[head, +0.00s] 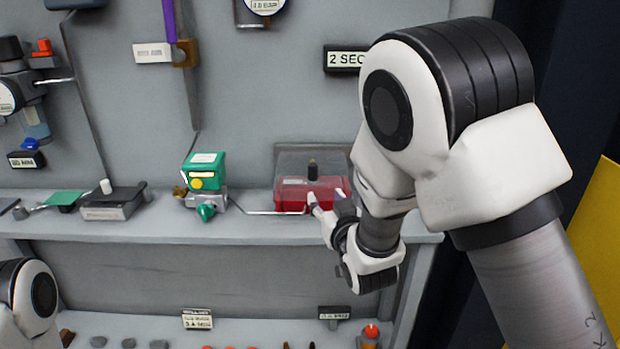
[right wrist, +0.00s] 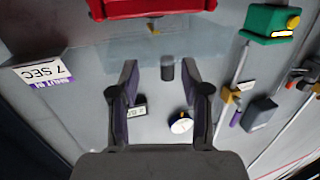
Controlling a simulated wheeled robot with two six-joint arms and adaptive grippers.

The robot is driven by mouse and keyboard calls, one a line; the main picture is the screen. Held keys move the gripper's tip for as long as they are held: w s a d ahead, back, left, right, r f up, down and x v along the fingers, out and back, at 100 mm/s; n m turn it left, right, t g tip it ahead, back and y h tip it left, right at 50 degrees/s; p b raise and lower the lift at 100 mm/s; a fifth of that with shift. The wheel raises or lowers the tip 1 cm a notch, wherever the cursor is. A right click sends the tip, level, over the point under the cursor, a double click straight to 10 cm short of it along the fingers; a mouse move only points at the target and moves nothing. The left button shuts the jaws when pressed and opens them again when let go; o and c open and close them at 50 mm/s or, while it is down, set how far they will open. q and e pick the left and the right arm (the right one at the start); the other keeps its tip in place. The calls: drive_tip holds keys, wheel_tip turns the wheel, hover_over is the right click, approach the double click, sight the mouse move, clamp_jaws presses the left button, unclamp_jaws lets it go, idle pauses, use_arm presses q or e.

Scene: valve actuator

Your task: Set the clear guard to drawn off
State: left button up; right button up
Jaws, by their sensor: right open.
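The clear guard (head: 290,157) is a see-through cover over a red actuator box (head: 295,192) on the shelf, with a dark upright knob (head: 312,169) at its middle. My right gripper (head: 325,199) is at the front right of the red box, open and empty. In the right wrist view the clear guard (right wrist: 90,68) spans the upper part, and the dark knob (right wrist: 167,68) shows between the spread fingertips (right wrist: 158,78). I cannot tell whether the fingers touch the guard. My left gripper is out of view; only part of that arm shows.
A green-topped valve unit (head: 206,172) stands left of the guard, with a thin metal rod (head: 262,212) between. A black-and-grey block (head: 114,203) is farther left on the shelf (head: 160,232). Labels hang on the grey wall behind. A lower shelf holds several small parts.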

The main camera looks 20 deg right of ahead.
sight(315, 173)
drive_tip(key=r, duration=0.1)
drive_tip(key=a+r, duration=0.1)
drive_tip(key=r, duration=0.1)
drive_tip(key=shift+r+t, duration=0.2)
drive_tip(key=shift+t, duration=0.2)
drive_tip(key=w+p, duration=0.1)
drive_tip(key=w, duration=0.6)
drive_tip(key=shift+w+d+f+p, duration=0.1)
drive_tip(key=shift+d+f+p, duration=0.1)
drive_tip(key=shift+p, duration=0.15)
drive_tip(key=shift+w+a, duration=0.15)
clamp_jaws()
